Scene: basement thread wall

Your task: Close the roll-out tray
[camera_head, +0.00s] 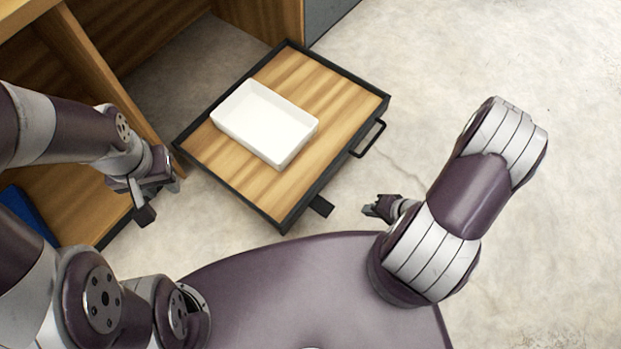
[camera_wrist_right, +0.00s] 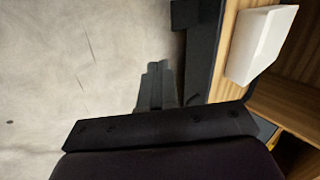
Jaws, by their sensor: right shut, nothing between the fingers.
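The roll-out tray (camera_head: 312,84) is a wood-bottomed tray with a dark rim, pulled out from the wooden cabinet. A white bin (camera_head: 265,122) sits on it. A dark handle (camera_head: 369,139) is on its right front side. My right gripper (camera_head: 369,209) is shut and empty, low beside the tray's front, apart from the handle. In the right wrist view, the shut fingers (camera_wrist_right: 157,70) point along the dark tray front (camera_wrist_right: 202,50), with a small gap over the floor. My left gripper (camera_head: 146,214) is near the cabinet at the tray's left corner; its jaw opening is unclear.
The wooden cabinet (camera_head: 72,50) stands at the left and back, with an open bay behind the tray. A blue object (camera_head: 27,214) lies at the far left. A grey panel (camera_head: 325,15) stands at the top. The concrete floor (camera_head: 480,60) at the right is clear.

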